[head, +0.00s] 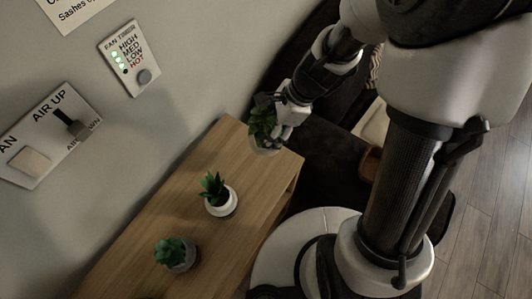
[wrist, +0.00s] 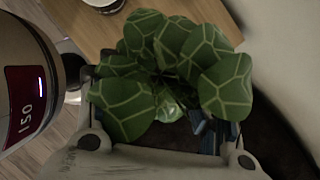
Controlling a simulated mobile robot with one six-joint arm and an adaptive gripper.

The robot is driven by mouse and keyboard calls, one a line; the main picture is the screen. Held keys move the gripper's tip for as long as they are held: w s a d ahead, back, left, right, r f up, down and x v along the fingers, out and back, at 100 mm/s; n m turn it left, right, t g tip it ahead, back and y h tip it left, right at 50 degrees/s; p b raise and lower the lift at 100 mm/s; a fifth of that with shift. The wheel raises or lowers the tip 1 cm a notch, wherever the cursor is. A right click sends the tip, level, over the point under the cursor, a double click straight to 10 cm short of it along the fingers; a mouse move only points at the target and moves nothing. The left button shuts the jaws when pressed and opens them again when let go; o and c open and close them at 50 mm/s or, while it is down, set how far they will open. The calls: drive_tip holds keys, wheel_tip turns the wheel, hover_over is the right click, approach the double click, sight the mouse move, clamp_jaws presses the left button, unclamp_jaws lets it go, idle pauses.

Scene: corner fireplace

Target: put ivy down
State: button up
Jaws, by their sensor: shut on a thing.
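The ivy (head: 262,122) is a small green plant in a white pot, at the far end of the wooden table (head: 155,217) in the head view. My gripper (head: 280,137) is shut on it from the right side. In the wrist view the ivy's broad leaves with pale veins (wrist: 180,62) fill the middle, between the fingers of my gripper (wrist: 165,140). The leaves hide most of the pot there. I cannot tell whether the pot touches the table top.
A spiky succulent in a white pot (head: 221,203) stands mid-table. A rounder plant in a grey pot (head: 175,254) stands nearer. Bare wood lies between them and the ivy. The wall with switch panels (head: 129,57) runs along the table's left side.

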wheel_tip(320, 180, down, 12)
drive_tip(key=b, duration=0.5)
drive_tip(key=shift+r, duration=0.15)
drive_tip(key=o, duration=0.7)
drive_tip(key=shift+f+b, duration=0.2)
drive_tip(key=shift+b, duration=0.1)
drive_tip(key=o, duration=0.5)
drive_tip(key=shift+o, duration=0.2)
drive_tip(key=shift+r, duration=0.15)
